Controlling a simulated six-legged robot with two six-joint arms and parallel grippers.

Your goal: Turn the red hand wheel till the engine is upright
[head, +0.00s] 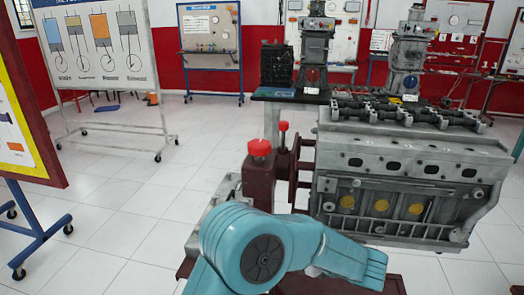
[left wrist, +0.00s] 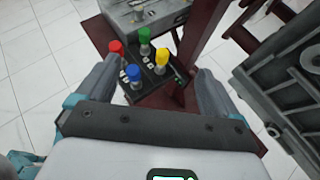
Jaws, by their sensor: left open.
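The grey engine (head: 410,165) is on a maroon stand (head: 258,185) at the right in the head view. Its dark shafts face up. Two red round caps top the stand: a larger one (head: 259,147) and a smaller one (head: 283,126). I cannot tell which, if either, is the hand wheel. My left gripper (left wrist: 157,70) is open in the left wrist view, over a dark panel with red (left wrist: 117,48), green, blue and yellow knobs. Nothing shows held. A grey part, probably the engine, is at the right there (left wrist: 285,85). My right gripper is not in view.
A whiteboard on wheels (head: 105,45) stands at the left, and a yellow and red board (head: 30,120) at the left edge. A table (head: 290,95) with smaller engine models is behind the stand. The tiled floor (head: 130,200) left of the stand is mostly clear.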

